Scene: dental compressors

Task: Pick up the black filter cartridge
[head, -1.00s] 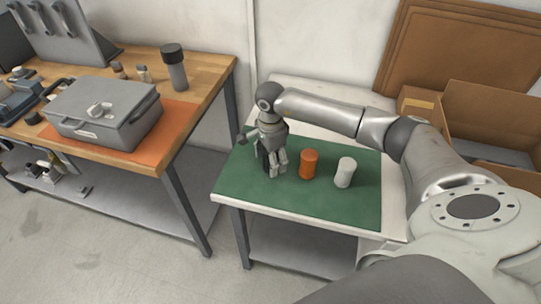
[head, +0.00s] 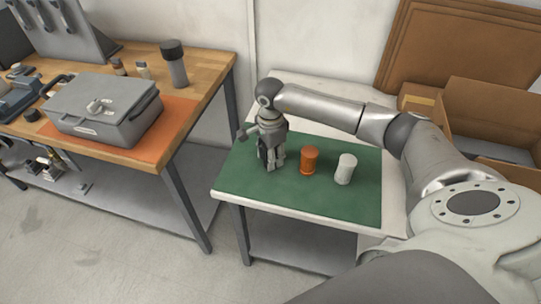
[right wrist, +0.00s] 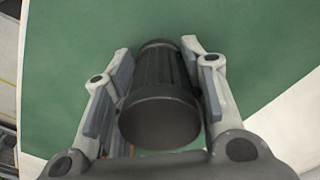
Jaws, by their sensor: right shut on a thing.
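The black filter cartridge (right wrist: 160,100) stands between the fingers of my right gripper (right wrist: 158,85) in the right wrist view, with a finger against each side. In the head view my right gripper (head: 271,163) points down over the left part of the green mat (head: 320,196), and its fingers hide most of the cartridge. I cannot tell whether the cartridge is clear of the mat. My left gripper is not in view.
An orange cartridge (head: 309,160) stands just right of my right gripper, and a white cartridge (head: 346,169) stands further right. A wooden bench (head: 190,118) with a grey case (head: 103,108) is at the left. Open cardboard boxes (head: 492,118) are at the right.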

